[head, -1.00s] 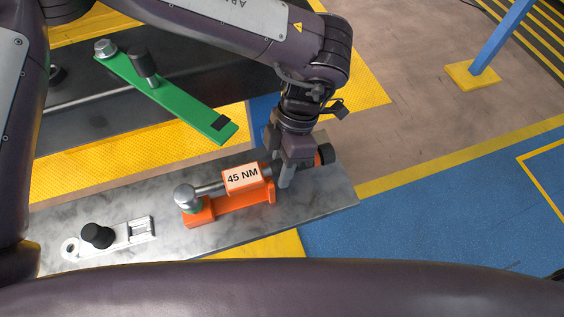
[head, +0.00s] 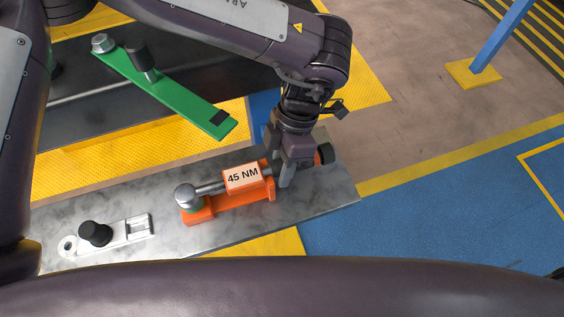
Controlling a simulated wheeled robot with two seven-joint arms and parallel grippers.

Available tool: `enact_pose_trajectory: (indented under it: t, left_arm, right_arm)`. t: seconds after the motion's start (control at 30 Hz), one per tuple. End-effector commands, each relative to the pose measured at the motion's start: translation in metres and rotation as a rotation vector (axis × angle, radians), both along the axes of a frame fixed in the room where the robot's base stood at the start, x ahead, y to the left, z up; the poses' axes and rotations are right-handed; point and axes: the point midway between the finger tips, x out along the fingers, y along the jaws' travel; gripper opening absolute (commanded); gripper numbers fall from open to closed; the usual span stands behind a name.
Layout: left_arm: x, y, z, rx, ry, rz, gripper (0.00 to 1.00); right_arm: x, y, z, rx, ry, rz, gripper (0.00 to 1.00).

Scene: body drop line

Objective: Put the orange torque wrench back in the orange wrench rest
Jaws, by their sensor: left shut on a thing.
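The torque wrench (head: 207,188) has a round metal head at its left end, a steel shaft and a dark handle end at the right. The orange wrench rest (head: 238,201), with a "45 NM" label, stands on the grey metal shelf. The wrench lies along the rest, its head over the rest's left end; whether it is fully seated I cannot tell. My left gripper (head: 284,178) points down at the rest's right end and is shut on the wrench's handle, partly hiding it. My right gripper is not in view.
A white bracket (head: 138,227) with a black knob (head: 95,233) sits at the shelf's left. A green bar (head: 170,95) with a bolt and black post lies beyond the shelf. The shelf (head: 320,209) is bare at its right end. A blue post (head: 503,35) stands far right.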

Motion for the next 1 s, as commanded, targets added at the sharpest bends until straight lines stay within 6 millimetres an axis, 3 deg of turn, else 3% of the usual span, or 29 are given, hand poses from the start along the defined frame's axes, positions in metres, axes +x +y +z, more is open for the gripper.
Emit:
enact_pose_trajectory:
  t: [0.7,0.73,0.9,1.0]
  left_arm:
    - [0.000,0.000,-0.014,0.000,0.000,0.001,0.00]
    - [0.000,0.000,-0.013,0.000,-0.001,0.000,0.35]
    - [0.000,0.000,-0.013,0.000,0.000,0.000,0.57]
    - [0.000,0.000,-0.014,0.000,0.000,0.000,0.57]
  right_arm:
    - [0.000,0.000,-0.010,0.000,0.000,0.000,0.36]
    - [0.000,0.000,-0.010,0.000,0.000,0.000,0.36]
    - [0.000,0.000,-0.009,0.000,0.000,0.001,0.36]
    - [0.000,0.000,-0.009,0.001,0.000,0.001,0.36]
